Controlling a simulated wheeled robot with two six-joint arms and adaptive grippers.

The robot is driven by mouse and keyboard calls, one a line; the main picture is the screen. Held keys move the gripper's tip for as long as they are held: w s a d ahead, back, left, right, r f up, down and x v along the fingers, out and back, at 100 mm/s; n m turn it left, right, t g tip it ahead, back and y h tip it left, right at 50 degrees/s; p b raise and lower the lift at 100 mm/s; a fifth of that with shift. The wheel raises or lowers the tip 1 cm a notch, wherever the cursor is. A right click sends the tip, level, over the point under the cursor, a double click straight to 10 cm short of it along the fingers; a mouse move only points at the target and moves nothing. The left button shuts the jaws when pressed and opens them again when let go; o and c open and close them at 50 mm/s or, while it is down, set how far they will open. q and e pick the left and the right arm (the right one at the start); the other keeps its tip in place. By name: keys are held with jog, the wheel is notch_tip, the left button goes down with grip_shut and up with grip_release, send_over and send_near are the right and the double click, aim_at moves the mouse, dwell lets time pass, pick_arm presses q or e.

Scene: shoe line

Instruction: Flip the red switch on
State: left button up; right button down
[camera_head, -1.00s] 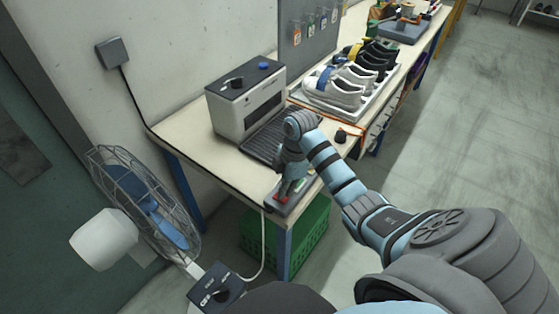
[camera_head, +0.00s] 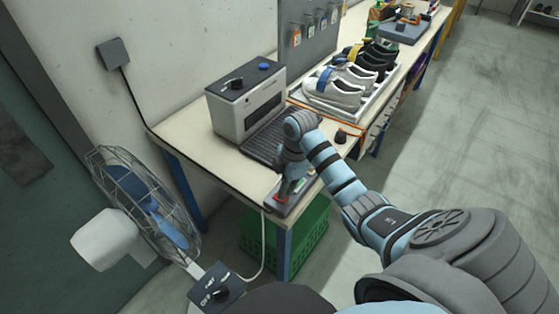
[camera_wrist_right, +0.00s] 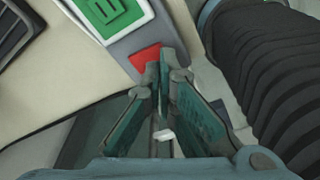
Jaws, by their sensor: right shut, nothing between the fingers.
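The red switch (camera_wrist_right: 145,58) is on a grey power strip at the front corner of the workbench, beside a green rocker (camera_wrist_right: 112,12) on the same strip. In the head view a sliver of the red switch (camera_head: 281,199) shows below my right gripper (camera_head: 287,192). In the right wrist view my right gripper (camera_wrist_right: 166,62) is shut and empty, its tips at the right side of the red switch and partly covering it. I cannot tell whether they touch it. My left gripper is not in view.
A grey machine (camera_head: 246,105) with a roller bed stands on the bench (camera_head: 180,137), and a tray of shoes (camera_head: 340,100) is behind it. A caged fan (camera_head: 145,205) stands at the left. A green crate (camera_head: 310,232) is under the bench.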

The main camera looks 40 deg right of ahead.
aim_at(285, 199)
jog(key=shift+f+b, duration=0.55)
jog(key=shift+f, duration=0.65)
dwell(0.6)
notch_tip(285, 199, up, 5)
jog(key=p, duration=0.5)
jog(key=shift+p, duration=0.4)
jog(key=shift+r+p, duration=0.35)
jog(key=shift+p, duration=0.05)
jog(key=shift+r, duration=0.75)
jog(key=shift+f, duration=0.1)
